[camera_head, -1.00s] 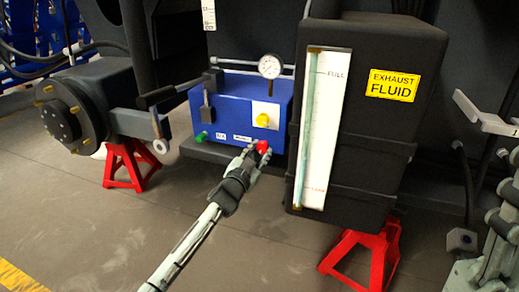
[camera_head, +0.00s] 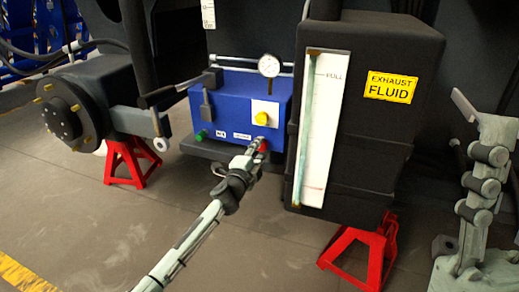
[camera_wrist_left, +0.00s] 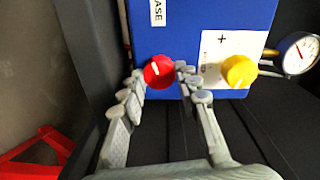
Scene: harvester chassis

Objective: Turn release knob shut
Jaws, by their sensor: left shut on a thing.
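The release knob (camera_wrist_left: 158,71) is red and sits on the lower front of a blue box, below a label ending in "ASE". My left gripper (camera_wrist_left: 158,80) is shut on this knob, with fingers at both its sides in the wrist view. In the head view, my left gripper (camera_head: 256,150) reaches up to the knob from below and covers part of it. The pale mark on the knob face is slanted. Grey jointed parts, apparently of my right gripper (camera_head: 485,185), stand at the right edge, away from the box; their finger state is unclear.
The blue box (camera_head: 235,98) also carries a yellow knob (camera_head: 262,118), a green knob (camera_head: 201,135) and a gauge (camera_head: 269,66). A dark exhaust fluid tank (camera_head: 375,120) stands close on the right. Red stands (camera_head: 360,250) are on the floor. The front floor is clear.

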